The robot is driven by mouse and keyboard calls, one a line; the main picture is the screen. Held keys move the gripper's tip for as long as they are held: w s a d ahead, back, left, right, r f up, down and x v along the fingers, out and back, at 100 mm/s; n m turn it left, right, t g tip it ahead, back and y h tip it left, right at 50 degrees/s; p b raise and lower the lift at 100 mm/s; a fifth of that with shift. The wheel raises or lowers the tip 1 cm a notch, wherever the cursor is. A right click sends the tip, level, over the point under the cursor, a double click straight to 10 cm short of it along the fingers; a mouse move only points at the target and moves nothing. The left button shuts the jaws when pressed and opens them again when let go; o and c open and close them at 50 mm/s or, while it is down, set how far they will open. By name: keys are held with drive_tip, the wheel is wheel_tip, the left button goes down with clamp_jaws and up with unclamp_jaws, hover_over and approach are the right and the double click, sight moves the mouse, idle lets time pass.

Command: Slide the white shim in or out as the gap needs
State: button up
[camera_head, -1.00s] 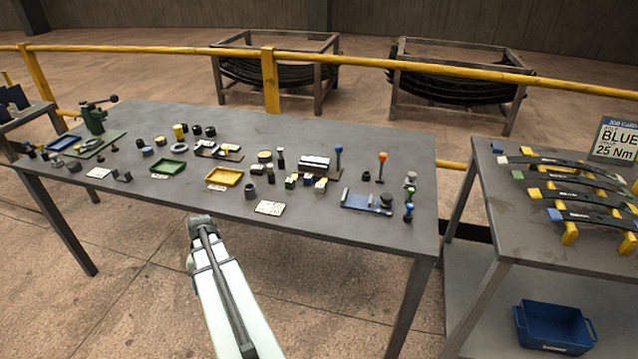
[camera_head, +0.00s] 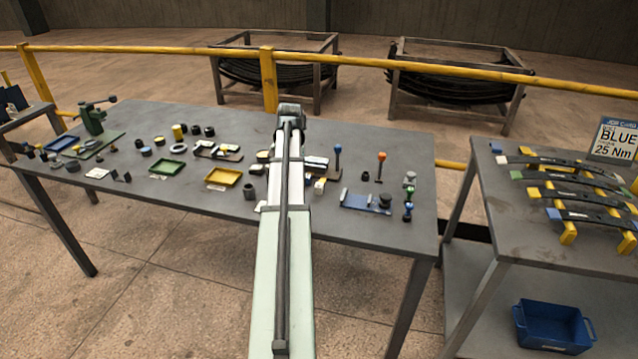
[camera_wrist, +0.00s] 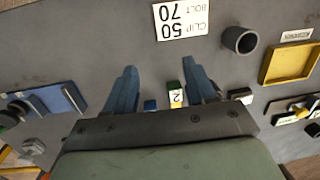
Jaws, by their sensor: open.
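I cannot pick out the white shim with certainty. A small white-faced block (camera_head: 319,186) shows just right of my arm in the head view. The gripper body covers the lower wrist view.
A card reading CLIP 50 BOLT 70 (camera_wrist: 181,19), a grey cup (camera_wrist: 239,40) and a yellow tray (camera_head: 223,178) lie close by. A blue plate fixture (camera_head: 366,203) and upright blue and orange knobs stand right of my arm. The side table holds leaf springs (camera_head: 580,197).

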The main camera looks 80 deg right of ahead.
wheel_tip(320, 180, up, 6)
drive_tip(key=g+h, duration=0.1)
hover_over(319, 184)
drive_tip(key=f, duration=1.3)
drive_tip(key=shift+a+f, duration=0.1)
drive_tip(key=shift+a, duration=0.15)
clamp_jaws()
drive_tip(key=shift+d, duration=0.1)
